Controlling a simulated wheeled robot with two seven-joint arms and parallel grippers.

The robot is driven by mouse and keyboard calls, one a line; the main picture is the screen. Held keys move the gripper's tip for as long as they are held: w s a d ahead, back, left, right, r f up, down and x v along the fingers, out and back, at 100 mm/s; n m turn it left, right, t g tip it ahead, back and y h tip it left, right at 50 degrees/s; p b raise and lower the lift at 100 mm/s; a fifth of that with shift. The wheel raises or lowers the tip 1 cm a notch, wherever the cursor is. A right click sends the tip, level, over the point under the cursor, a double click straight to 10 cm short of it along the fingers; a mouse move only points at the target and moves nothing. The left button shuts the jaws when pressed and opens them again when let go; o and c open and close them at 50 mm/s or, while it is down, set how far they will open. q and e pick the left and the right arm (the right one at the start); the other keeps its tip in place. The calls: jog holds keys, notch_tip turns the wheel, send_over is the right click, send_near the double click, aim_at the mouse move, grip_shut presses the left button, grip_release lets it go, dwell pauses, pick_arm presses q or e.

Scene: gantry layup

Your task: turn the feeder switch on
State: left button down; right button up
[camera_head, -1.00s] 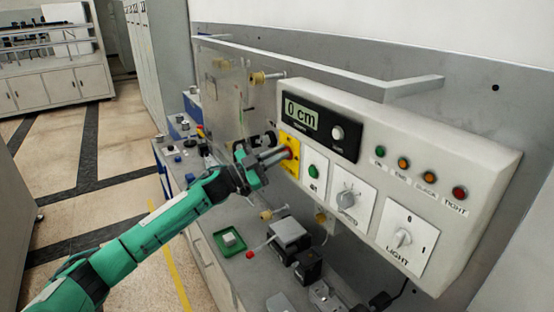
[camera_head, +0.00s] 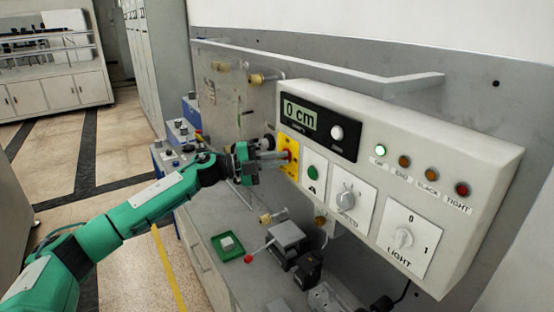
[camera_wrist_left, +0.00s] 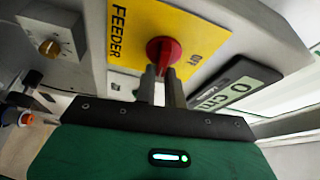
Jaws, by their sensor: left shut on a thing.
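The feeder switch is a red rotary knob on a yellow plate (camera_head: 281,158) at the left end of the control panel. In the head view the leftmost indicator lamp (camera_head: 380,150), green, is lit bright. The display (camera_head: 299,115) reads 0 cm. My right gripper is not in view.
The panel (camera_head: 470,150) also carries a green button (camera_head: 313,173), a speed knob (camera_head: 345,199) and a light switch (camera_head: 403,238). Below stands a bench with a green tray (camera_head: 228,246) and a black-and-grey device (camera_head: 287,238). Open floor lies at left.

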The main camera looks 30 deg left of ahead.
pick_arm(q)
jog(key=shift+f+m+g+y, duration=0.15)
jog(key=shift+m+g+y, duration=0.15)
jog(key=shift+m, duration=0.6)
jog(key=shift+f, duration=0.1)
jog(key=c, duration=1.5)
grip_release()
jog(key=shift+b+v, duration=3.4)
jog(key=shift+v, duration=3.5)
